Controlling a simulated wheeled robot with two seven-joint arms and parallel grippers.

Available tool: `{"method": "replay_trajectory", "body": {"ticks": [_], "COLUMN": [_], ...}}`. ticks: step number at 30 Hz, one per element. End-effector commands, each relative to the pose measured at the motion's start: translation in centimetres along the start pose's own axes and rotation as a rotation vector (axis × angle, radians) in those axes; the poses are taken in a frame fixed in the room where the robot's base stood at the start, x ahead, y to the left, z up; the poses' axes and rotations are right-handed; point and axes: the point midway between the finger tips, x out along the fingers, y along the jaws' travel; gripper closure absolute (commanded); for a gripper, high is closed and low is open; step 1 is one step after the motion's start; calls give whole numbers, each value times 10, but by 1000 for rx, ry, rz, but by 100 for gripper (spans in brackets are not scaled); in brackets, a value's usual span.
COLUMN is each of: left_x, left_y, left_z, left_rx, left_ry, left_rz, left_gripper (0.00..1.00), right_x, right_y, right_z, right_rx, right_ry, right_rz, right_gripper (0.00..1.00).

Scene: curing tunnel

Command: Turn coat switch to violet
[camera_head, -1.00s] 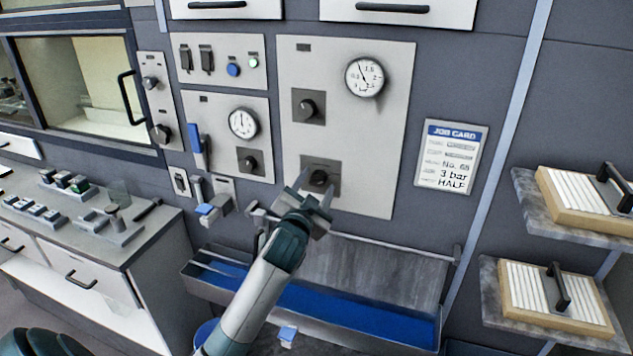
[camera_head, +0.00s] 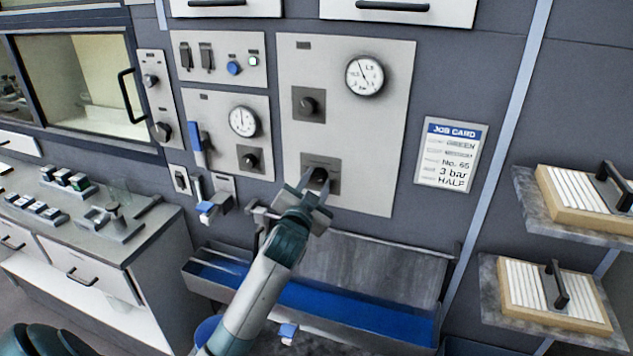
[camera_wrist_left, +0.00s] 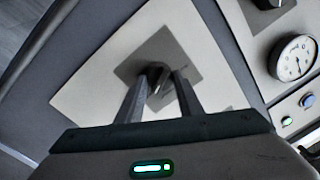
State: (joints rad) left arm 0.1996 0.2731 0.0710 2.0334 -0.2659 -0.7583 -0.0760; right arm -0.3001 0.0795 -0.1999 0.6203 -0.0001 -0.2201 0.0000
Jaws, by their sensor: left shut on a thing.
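A dark rotary knob (camera_head: 320,174) sits on a square grey plate low on the tall light panel (camera_head: 365,150). Its label is too small to read, so I cannot tell for sure that it is the coat switch or which setting it points to. My left gripper (camera_head: 318,184) is shut on this knob, with one finger on each side. In the left wrist view the knob (camera_wrist_left: 155,70) shows between the fingertips, in front of its dark plate. My right gripper is not in view.
A second knob (camera_head: 308,104) and a round gauge (camera_head: 365,75) are higher on the panel. A smaller panel with a gauge (camera_head: 243,121) and knob (camera_head: 250,159) is at left. A job card (camera_head: 451,155) hangs at right. A blue-lined trough (camera_head: 360,313) lies below.

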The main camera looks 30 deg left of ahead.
Motion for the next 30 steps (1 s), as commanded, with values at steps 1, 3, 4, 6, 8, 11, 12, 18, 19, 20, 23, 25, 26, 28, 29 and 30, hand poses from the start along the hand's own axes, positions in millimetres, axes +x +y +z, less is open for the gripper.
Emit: {"method": "replay_trajectory", "body": {"ticks": [1, 3, 4, 6, 8, 11, 12, 18, 19, 20, 23, 25, 26, 28, 29, 30], "left_x": [0, 0, 0, 0, 0, 0, 0, 0, 0, 0, 0, 0, 0, 0, 0, 0], "left_y": [0, -1, -1, -1, -2, -2, -2, -3, -3, -3, -4, -4, -4, -4, -4, -4], "left_z": [-1, -1, -2, -2, -2, -2, -3, -3, -3, -3, -3, -2, -2, -2, -2, -2], "left_rx": [-22, -57, -75, -121, -165, -246, -279, -450, -475, -499, -570, -612, -629, -661, -672, -685], "left_ry": [-3, -5, -6, -9, -12, -18, -21, -31, -33, -35, -39, -41, -42, -44, -45, -45], "left_rz": [2, 3, 3, 7, 7, 12, 12, 20, 21, 22, 26, 27, 28, 30, 30, 30], "left_gripper": [89, 89, 89, 89, 89, 89, 89, 89, 89, 89, 89, 89, 89, 89, 89, 89], "right_x": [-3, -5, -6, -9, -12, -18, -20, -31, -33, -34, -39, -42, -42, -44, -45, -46], "right_y": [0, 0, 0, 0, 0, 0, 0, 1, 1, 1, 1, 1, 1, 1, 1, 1], "right_z": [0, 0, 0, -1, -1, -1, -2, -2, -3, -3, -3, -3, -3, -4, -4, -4], "right_rx": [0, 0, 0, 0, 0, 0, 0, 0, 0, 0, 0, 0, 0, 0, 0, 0], "right_ry": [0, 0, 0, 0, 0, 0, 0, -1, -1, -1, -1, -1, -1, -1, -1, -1], "right_rz": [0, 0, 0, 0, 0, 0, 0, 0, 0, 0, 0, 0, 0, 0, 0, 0], "right_gripper": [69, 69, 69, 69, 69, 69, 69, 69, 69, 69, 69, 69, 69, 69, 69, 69]}}
